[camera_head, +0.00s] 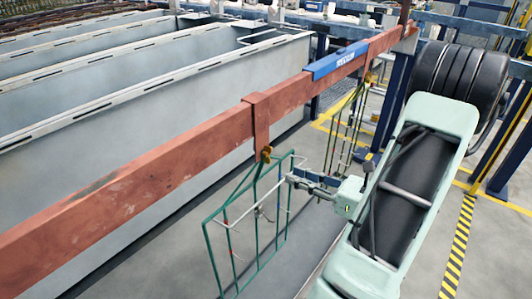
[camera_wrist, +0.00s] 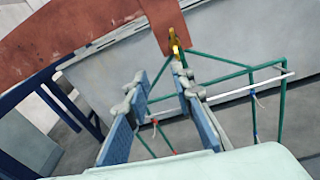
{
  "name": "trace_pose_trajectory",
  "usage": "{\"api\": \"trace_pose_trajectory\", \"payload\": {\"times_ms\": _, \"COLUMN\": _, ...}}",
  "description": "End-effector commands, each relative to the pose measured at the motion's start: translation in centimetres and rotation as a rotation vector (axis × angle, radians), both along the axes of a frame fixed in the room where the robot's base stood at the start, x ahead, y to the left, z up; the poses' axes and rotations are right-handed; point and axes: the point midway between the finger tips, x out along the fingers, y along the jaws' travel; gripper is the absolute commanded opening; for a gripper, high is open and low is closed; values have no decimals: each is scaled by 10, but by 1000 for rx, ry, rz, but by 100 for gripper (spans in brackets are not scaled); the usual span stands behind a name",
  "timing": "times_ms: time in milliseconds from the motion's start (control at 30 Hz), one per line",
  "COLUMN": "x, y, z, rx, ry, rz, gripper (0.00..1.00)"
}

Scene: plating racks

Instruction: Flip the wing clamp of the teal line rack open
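The teal-green wire rack (camera_head: 257,232) hangs below a red-brown beam (camera_head: 150,170) in the head view. Its yellow wing clamp (camera_head: 266,154) sits at the rack's top, under the beam's hanger bracket (camera_head: 258,115). The clamp also shows in the wrist view (camera_wrist: 175,46), above and beyond my fingertips; its exact wing position is too small to tell. My gripper (camera_head: 291,179) is in front of the rack, to the right of and below the clamp. In the wrist view my gripper (camera_wrist: 158,80) has its two blue-padded fingers apart, with nothing held between them.
A second dark-green rack (camera_head: 345,130) hangs farther along the beam. Long grey tanks (camera_head: 200,75) lie behind the beam. A blue label plate (camera_head: 338,60) is on the beam. Yellow-black striped tape (camera_head: 458,250) marks the floor at right.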

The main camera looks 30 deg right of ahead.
Motion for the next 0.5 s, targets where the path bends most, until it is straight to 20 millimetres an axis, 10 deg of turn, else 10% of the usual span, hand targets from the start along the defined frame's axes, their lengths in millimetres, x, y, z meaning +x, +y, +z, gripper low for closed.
{"api": "trace_pose_trajectory", "payload": {"times_ms": 267, "x": -6, "y": -23, "z": 6, "rx": 31, "ry": -71, "rz": -97, "gripper": 22}}
{"api": "trace_pose_trajectory", "payload": {"times_ms": 500, "x": 30, "y": -9, "z": 6, "rx": 30, "ry": -70, "rz": -92, "gripper": 22}}
